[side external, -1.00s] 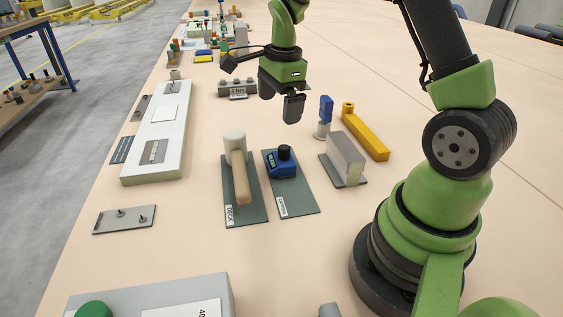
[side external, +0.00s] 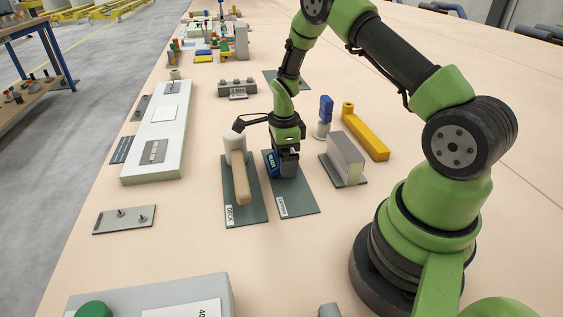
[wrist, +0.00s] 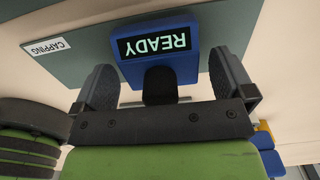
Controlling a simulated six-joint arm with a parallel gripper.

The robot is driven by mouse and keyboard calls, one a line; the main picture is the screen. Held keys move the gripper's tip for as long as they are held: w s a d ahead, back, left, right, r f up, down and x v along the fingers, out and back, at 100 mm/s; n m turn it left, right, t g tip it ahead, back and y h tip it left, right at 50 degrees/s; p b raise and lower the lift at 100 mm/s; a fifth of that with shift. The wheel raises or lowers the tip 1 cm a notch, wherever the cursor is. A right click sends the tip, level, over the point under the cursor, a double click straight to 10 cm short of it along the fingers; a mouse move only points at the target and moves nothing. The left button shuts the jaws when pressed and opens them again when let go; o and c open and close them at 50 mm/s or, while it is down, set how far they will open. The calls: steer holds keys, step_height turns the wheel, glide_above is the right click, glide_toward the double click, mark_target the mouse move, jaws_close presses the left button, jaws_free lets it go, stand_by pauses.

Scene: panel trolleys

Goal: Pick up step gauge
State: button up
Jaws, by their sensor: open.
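My gripper (side external: 286,163) is open over the blue device (side external: 273,166). In the wrist view its fingers (wrist: 162,65) stand on either side of the device's black knob (wrist: 160,87), with gaps visible. The blue device (wrist: 168,58) has a display reading READY and sits on a dark green mat labelled CAPPING. I cannot tell for sure which thing is the step gauge. A grey metal block (side external: 346,157), perhaps stepped, stands on a mat (side external: 351,184) to the right of the gripper. The gripper does not touch it.
A blue-topped stand (side external: 325,112) and a yellow bar (side external: 365,132) lie right and behind. An empty mat (side external: 293,82) lies farther back.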

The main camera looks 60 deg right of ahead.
steer(key=shift+f, duration=0.45)
steer(key=shift+c, duration=0.5)
steer(key=c, duration=1)
steer(key=shift+c, duration=0.2)
steer(key=shift+r, duration=0.2)
step_height(320, 180, up, 10)
steer(key=shift+f, duration=0.1)
steer(key=shift+r, duration=2)
